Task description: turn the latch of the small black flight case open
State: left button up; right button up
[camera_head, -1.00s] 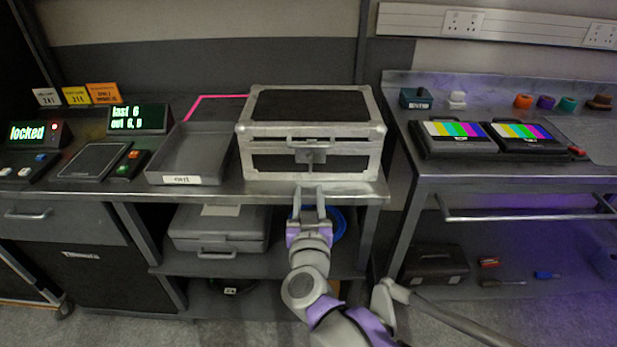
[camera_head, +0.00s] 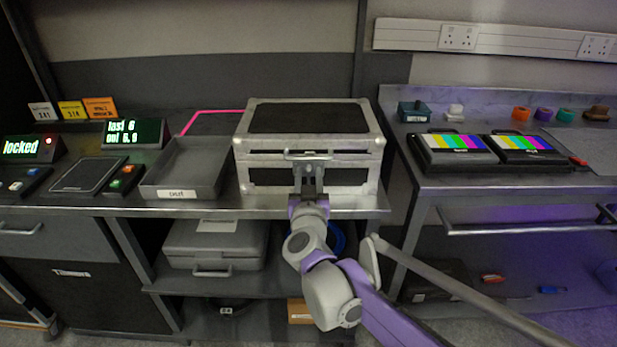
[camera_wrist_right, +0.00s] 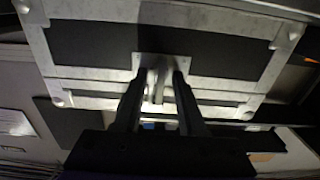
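The small black flight case (camera_head: 309,118), with black panels and silver edges, stands closed on the grey bench. Its latch is at the middle of the front, below the handle (camera_head: 308,155), and is mostly hidden by my gripper in the head view. My right gripper (camera_head: 309,176) is right at the latch, coming from the front and below. In the right wrist view its two dark fingers (camera_wrist_right: 158,98) stand apart, one on each side of the pale latch (camera_wrist_right: 157,77). I cannot tell whether they touch it. My left gripper is not in view.
A grey tray (camera_head: 186,190) stands just left of the case. Farther left are a pad (camera_head: 88,174) and small displays, one reading "locked" (camera_head: 28,149). A grey case (camera_head: 213,247) lies on the shelf below. A second bench at right holds two colour-bar screens (camera_head: 455,141).

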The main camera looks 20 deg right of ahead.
jog(key=shift+c, duration=0.2)
jog(key=shift+d, duration=0.1)
grip_shut()
jog(key=m+p, duration=0.2)
jog(key=m, duration=0.1)
jog(key=shift+r, duration=0.1)
jog(key=m+p, duration=0.2)
jog(key=m, duration=0.3)
jog(key=shift+m+p, duration=0.35)
jog(key=shift+m, duration=0.05)
jog(key=m+p, duration=0.1)
jog(key=m, duration=0.3)
jog(key=shift+m+p, duration=0.3)
jog(key=shift+p, duration=0.05)
jog(key=shift+w+m+p, duration=0.1)
jog(key=shift+m+p, duration=0.55)
jog(key=shift+m, duration=1.55)
